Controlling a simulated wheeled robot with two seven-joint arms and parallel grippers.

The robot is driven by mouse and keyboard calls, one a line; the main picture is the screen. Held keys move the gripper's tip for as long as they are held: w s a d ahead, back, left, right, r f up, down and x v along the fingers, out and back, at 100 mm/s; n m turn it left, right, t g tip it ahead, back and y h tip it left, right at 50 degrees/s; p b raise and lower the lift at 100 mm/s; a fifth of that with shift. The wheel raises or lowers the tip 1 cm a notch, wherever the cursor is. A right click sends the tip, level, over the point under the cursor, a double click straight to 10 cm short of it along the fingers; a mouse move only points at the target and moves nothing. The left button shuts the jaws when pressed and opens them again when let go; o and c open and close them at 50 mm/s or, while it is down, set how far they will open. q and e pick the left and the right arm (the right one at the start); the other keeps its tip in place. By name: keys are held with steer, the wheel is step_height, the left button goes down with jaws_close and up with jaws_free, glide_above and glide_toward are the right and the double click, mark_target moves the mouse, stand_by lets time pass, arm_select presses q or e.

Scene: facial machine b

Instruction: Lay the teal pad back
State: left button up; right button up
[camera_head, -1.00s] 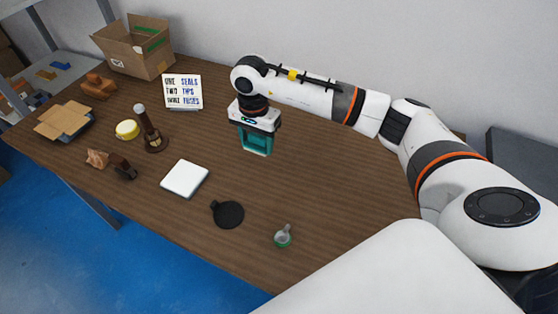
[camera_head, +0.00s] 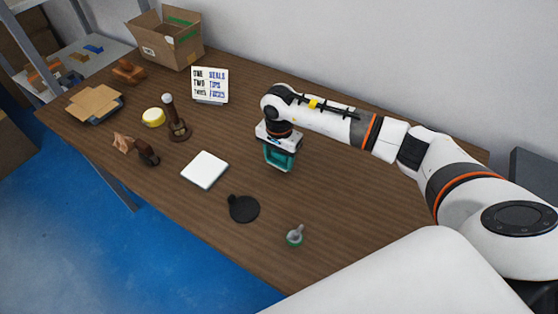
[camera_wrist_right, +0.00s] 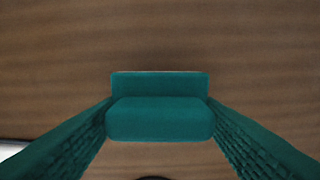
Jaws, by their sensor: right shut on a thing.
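My right gripper (camera_head: 279,163) is over the middle of the wooden table, pointing down. Its teal ridged fingers stand on both sides of the teal pad (camera_wrist_right: 160,118) in the right wrist view, and it is shut on the pad. The pad looks like a block with a thinner, upright-looking edge behind it. In the head view the pad is hard to tell from the teal fingers. Whether it touches the table is unclear. My left gripper is not in view.
A white square slab (camera_head: 204,169) lies left of the gripper. A lettered sign (camera_head: 210,85), brown stand (camera_head: 179,130), yellow-topped tin (camera_head: 153,117) and cardboard box (camera_head: 166,42) stand farther left.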

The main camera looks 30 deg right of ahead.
mark_target(279, 160)
step_height(279, 160, down, 3)
steer(key=shift+r, duration=0.15)
steer(key=shift+f+b, duration=0.3)
steer(key=shift+b, duration=0.05)
steer(key=o, duration=0.9)
steer(key=shift+o, duration=0.2)
steer(key=shift+r, duration=0.1)
